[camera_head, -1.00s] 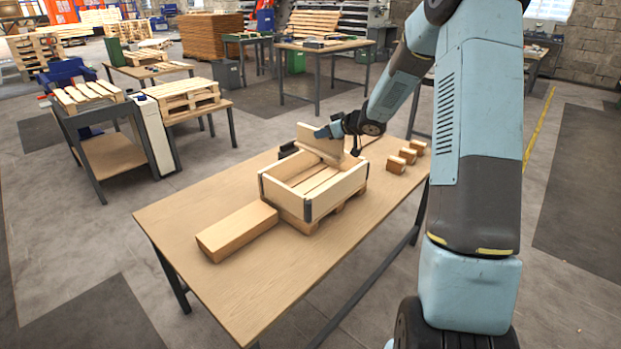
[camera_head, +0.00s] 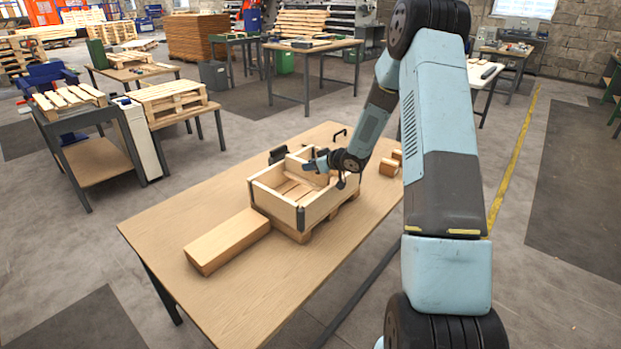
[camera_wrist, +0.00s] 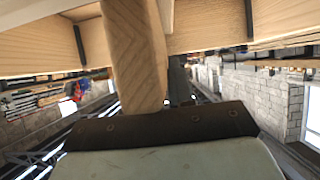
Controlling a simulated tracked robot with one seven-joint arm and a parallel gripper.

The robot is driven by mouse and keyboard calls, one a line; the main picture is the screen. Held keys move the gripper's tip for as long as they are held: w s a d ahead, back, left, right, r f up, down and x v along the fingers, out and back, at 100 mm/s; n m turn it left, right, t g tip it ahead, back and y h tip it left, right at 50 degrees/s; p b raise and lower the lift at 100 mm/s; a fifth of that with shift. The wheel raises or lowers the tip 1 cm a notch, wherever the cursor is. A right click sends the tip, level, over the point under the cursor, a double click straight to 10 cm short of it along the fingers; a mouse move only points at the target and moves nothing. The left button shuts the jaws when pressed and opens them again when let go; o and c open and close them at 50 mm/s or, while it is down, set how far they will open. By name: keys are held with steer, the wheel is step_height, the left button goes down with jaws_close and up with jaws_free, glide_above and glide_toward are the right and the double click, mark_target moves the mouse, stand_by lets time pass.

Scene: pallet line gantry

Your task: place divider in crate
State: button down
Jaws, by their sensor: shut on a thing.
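The crate (camera_head: 273,206) is an open pale wooden box with dark corner brackets, standing on a small pallet (camera_head: 296,236) on the workbench. My gripper (camera_head: 322,164) is over the far part of the crate and shut on the divider (camera_head: 304,173), a pale wooden board. The divider is low, within the crate's outline; my gripper hides part of it, and I cannot tell whether it touches the crate floor. In the wrist view the divider (camera_wrist: 135,55) runs up from the gripper between crate walls (camera_wrist: 215,22).
A long wooden block (camera_head: 228,240) lies beside the crate at the left. Small wooden blocks (camera_head: 389,167) sit to the right. Dark fixtures (camera_head: 278,155) stand behind the crate. The workbench's near left part (camera_head: 165,225) is bare.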

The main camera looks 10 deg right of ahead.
mark_target(304, 178)
steer(key=shift+f, duration=2.5)
steer(key=c, duration=1)
jaws_free()
steer(key=shift+f, duration=0.1)
